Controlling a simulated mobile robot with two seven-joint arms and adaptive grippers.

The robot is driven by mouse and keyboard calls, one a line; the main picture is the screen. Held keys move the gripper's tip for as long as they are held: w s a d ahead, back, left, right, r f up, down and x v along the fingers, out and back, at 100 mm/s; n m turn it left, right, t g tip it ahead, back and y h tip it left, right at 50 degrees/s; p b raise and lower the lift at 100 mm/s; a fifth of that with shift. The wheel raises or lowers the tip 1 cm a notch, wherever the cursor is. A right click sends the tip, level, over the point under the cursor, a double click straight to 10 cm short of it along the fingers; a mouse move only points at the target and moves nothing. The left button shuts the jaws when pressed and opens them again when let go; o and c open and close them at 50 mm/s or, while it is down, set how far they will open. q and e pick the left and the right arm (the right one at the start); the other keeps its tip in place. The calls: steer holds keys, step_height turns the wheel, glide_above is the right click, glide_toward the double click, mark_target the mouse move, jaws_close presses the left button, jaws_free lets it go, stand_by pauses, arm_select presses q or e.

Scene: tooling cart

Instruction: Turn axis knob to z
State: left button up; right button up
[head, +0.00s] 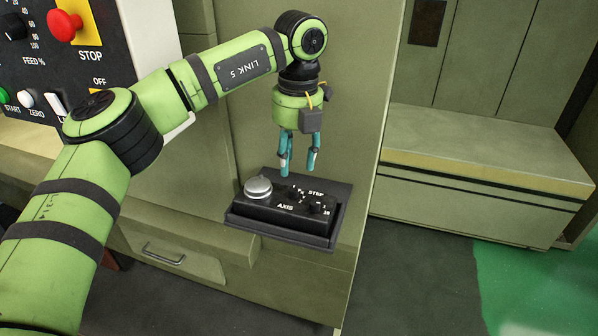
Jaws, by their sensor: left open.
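A black control box (270,213) sits on a dark tray (240,224) and carries a big silver dial (257,188) at its left and small black knobs. Its face bears the labels AXIS and STEP. The axis knob is too small and dark to pick out surely, and its pointer setting cannot be read. My left gripper (298,165) points down above the box, right of the silver dial, with its teal fingers apart and nothing between them. The fingertips look just above the box; whether they touch it cannot be told. My right gripper is not in view.
A control panel (110,28) with a red stop button (65,25) stands at the upper left, behind my left arm. A drawer handle (164,253) juts out below the box. A green cabinet bench (480,150) stands at the right, with open floor before it.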

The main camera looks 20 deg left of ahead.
mark_target(293, 189)
arm_select(q)
steer(key=f, duration=0.2)
steer(key=s+f+p, duration=0.1)
steer(key=shift+s+a+f, duration=0.1)
steer(key=shift+s+f, duration=0.1)
steer(key=shift+f, duration=0.15)
steer(key=shift+w+f+p, duration=0.15)
steer(key=shift+f+p, duration=0.1)
steer(key=shift+f, duration=0.25)
steer(key=shift+w+f+p, duration=0.15)
steer(key=shift+f+p, duration=0.1)
steer(key=shift+f, duration=0.5)
steer(key=c, duration=0.7)
jaws_close()
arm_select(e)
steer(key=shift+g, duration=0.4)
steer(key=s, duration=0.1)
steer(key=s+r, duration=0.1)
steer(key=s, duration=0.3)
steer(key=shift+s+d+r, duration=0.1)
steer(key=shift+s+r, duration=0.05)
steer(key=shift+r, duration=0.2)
